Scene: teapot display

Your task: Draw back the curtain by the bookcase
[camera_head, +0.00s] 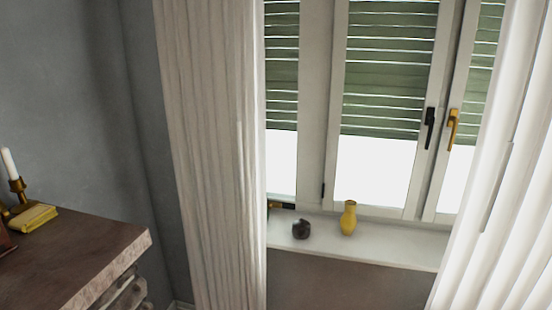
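A pale, pleated left curtain (205,150) hangs beside the grey wall and covers the left edge of the window. A white right curtain (510,190) hangs at a slant over the right edge. The window (318,100) between them shows green slatted blinds, half lowered. No bookcase can be made out, so I cannot tell which curtain is the one by it. Neither of my grippers is in view.
A white windowsill (390,247) holds a yellow vase (348,218) and a small dark pot (301,229). At left, a brown-topped stone ledge (80,253) juts out, with a yellow box (30,219) and a candlestick (17,186). The window has dark and gold handles.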

